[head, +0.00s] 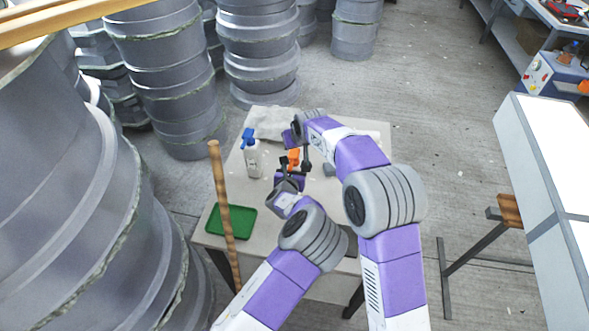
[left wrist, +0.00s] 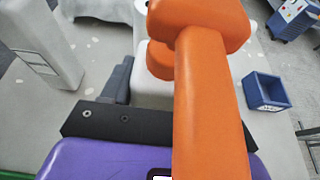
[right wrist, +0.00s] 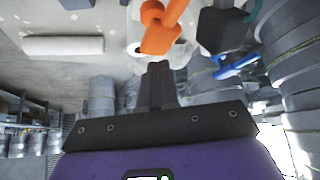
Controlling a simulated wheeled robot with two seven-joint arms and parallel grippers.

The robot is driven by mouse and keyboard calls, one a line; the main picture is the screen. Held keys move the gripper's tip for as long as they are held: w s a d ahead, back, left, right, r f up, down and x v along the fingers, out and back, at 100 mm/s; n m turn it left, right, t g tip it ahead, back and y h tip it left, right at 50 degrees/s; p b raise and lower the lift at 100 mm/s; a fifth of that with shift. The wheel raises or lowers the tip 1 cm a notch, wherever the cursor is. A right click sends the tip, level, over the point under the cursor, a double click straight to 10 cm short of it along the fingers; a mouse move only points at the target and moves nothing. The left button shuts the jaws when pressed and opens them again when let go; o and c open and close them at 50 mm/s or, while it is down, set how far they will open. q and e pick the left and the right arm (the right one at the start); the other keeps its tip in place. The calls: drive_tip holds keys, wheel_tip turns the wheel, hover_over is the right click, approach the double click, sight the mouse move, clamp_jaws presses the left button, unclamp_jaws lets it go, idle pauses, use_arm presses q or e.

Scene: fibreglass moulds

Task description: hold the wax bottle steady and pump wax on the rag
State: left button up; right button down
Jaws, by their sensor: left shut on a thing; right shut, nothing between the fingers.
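The wax bottle's orange pump head (head: 293,155) stands near the middle of the table. It looms large in the left wrist view (left wrist: 205,80), with a bit of white bottle body (left wrist: 152,92) below it. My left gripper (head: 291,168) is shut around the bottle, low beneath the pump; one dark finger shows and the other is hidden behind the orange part. My right gripper (right wrist: 160,66) is shut and empty, its tips just beside the orange pump in the right wrist view; contact cannot be told. A pale crumpled rag (head: 270,122) lies at the table's far edge.
A white spray bottle with a blue trigger (head: 251,155) stands left of the grippers. A green tray (head: 231,222) is at the table's near left, with a wooden pole (head: 223,205) before it. A small blue box (left wrist: 266,92) sits to the right. Stacked grey moulds surround the left side.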

sight(294, 151)
drive_tip(key=shift+f, duration=0.1)
idle(0.5)
drive_tip(key=shift+f, duration=1.6)
drive_tip(key=shift+r, duration=1.65)
drive_tip(key=shift+f, duration=0.15)
drive_tip(key=shift+f, duration=1.5)
drive_tip(key=shift+r, duration=1.6)
